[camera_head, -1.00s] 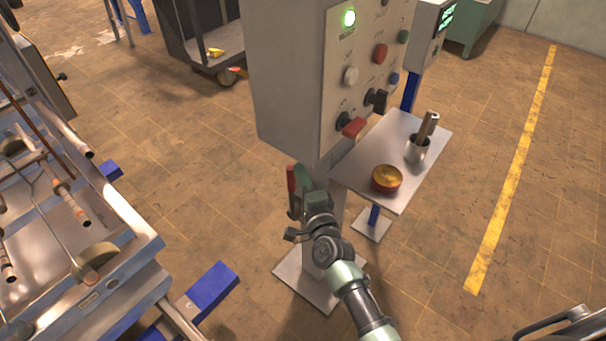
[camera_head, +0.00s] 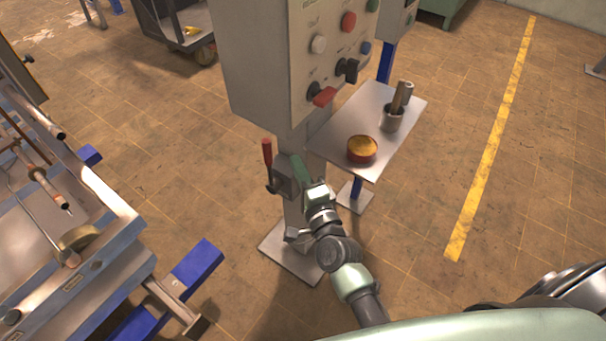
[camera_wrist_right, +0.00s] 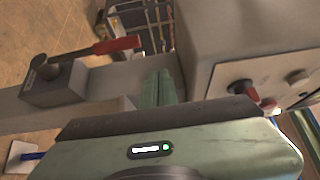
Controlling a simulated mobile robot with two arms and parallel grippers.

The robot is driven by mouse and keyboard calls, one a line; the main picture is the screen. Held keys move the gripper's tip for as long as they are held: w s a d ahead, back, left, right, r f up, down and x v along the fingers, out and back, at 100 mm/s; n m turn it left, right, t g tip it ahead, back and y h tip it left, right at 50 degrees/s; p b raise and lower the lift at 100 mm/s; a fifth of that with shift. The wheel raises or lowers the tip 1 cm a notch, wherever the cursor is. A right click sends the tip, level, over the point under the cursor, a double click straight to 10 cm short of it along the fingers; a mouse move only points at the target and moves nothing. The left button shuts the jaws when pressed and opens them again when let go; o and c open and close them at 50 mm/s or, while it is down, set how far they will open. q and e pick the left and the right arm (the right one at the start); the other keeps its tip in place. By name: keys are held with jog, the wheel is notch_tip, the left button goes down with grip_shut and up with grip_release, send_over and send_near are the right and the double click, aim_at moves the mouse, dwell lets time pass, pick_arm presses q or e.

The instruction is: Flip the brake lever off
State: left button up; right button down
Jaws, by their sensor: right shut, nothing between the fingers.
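The brake lever has a red handle (camera_head: 267,153) that stands upright on a dark mount at the left side of the grey post, under the control box. In the right wrist view the red handle (camera_wrist_right: 118,45) lies across the upper left, on a rod from a grey block (camera_wrist_right: 55,84). My right gripper (camera_head: 297,165) is shut and empty, just right of the lever and apart from it. Its green fingers (camera_wrist_right: 157,86) also show in the right wrist view, pointing past the post below the handle. My left gripper is not in view.
The control box (camera_head: 258,70) with red, white and blue controls (camera_head: 322,95) hangs just above my gripper. A small shelf (camera_head: 330,135) to its right holds a round tin (camera_head: 361,149) and a metal cup (camera_head: 392,118). A metal frame cart (camera_head: 120,240) stands at left. Floor between is clear.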

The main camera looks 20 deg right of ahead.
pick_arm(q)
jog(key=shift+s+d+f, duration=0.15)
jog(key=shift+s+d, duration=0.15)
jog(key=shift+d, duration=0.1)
pick_arm(e)
jog(key=s, duration=0.3)
jog(key=shift+d+r, duration=0.2)
jog(key=shift+r, duration=0.05)
jog(key=shift+d, duration=0.1)
jog(key=shift+f, duration=0.1)
